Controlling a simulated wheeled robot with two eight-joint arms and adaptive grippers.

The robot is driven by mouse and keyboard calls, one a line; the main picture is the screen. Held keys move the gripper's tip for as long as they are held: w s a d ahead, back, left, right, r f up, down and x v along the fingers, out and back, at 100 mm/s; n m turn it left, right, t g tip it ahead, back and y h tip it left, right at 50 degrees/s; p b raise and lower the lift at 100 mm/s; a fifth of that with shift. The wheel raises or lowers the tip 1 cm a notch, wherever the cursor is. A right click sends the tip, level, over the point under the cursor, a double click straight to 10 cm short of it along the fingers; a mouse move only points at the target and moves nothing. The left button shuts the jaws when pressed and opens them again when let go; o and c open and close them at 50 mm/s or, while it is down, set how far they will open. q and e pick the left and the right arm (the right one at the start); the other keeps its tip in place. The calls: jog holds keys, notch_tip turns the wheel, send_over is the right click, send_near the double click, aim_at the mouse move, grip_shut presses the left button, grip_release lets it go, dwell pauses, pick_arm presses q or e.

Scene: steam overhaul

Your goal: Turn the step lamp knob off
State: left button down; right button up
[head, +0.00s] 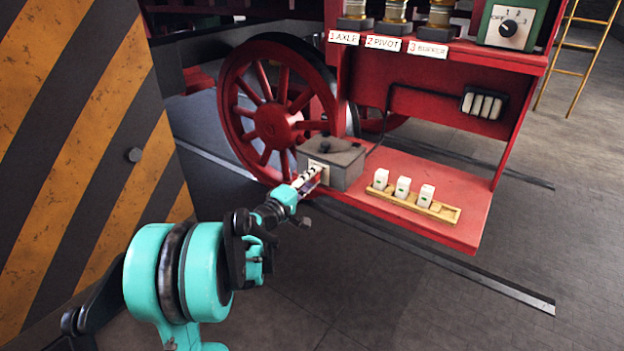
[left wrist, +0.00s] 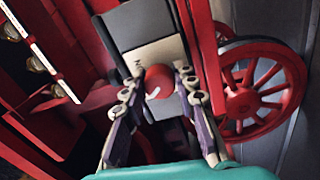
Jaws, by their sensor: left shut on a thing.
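The step lamp is a grey box (head: 343,160) on the red step, beside the spoked wheel. Its red round knob (left wrist: 159,80) shows in the left wrist view, with a white mark at its lower left and part of a lettered pale plate (left wrist: 148,57) behind it. My left gripper (head: 311,177) is at the box's front face. In the left wrist view its two fingers (left wrist: 157,91) lie on either side of the knob, shut on it. In the head view the fingers hide the knob. My right gripper is not in view.
A wooden rack (head: 448,213) with three white blocks stands on the red step (head: 465,190), right of the lamp. The red wheel (head: 277,125) is close behind the box. A striped panel (head: 75,150) stands at the left. A dial box (head: 512,27) and labelled fittings are above.

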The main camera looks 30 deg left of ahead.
pick_arm(q)
jog(key=c, duration=1.2)
grip_release()
jog(key=s, duration=0.8)
jog(key=s+a, duration=0.1)
jog(key=s, duration=0.3)
jog(key=shift+f, duration=0.2)
